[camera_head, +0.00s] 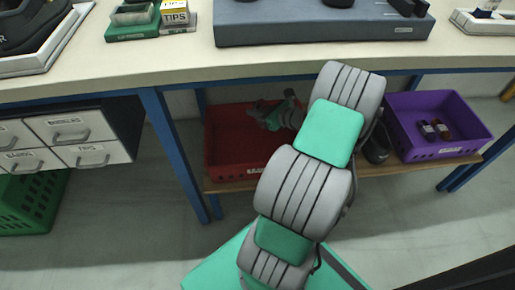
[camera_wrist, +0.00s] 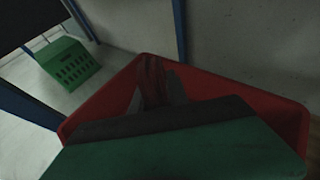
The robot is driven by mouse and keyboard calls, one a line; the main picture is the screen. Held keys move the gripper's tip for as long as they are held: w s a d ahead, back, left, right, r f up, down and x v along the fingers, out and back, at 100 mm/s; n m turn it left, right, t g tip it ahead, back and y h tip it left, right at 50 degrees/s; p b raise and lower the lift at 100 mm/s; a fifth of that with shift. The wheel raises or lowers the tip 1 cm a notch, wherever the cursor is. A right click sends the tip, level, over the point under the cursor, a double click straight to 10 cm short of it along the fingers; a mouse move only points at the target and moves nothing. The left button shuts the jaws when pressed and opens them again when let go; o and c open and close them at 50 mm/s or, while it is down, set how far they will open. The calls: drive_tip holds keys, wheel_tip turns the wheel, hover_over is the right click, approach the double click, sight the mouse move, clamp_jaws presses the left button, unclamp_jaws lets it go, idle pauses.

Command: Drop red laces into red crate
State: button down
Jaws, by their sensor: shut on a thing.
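The red crate (camera_head: 228,160) stands on the low shelf under the bench, partly hidden by my arm in the head view. In the wrist view its red wall (camera_wrist: 245,86) surrounds the view of my gripper. My gripper (camera_head: 278,114) is over or within the crate's opening; its exact height is unclear. In the wrist view the gripper fingers (camera_wrist: 157,88) are closed on a dark red item, which looks like the red laces (camera_wrist: 151,70). The laces cannot be made out in the head view. The crate floor is mostly hidden.
A purple crate (camera_head: 431,154) with small dark items stands right on the same shelf, a dark object (camera_head: 377,150) between the crates. Blue legs (camera_head: 178,150) and the benchtop (camera_head: 190,65) bound the shelf. Left are drawers (camera_head: 80,130) and a green crate (camera_head: 30,205).

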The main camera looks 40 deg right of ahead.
drive_tip(key=shift+r, duration=0.1)
drive_tip(key=c, duration=1.2)
unclamp_jaws()
drive_tip(key=p+v, duration=0.3)
drive_tip(key=v, duration=0.4)
drive_tip(key=shift+s, duration=0.4)
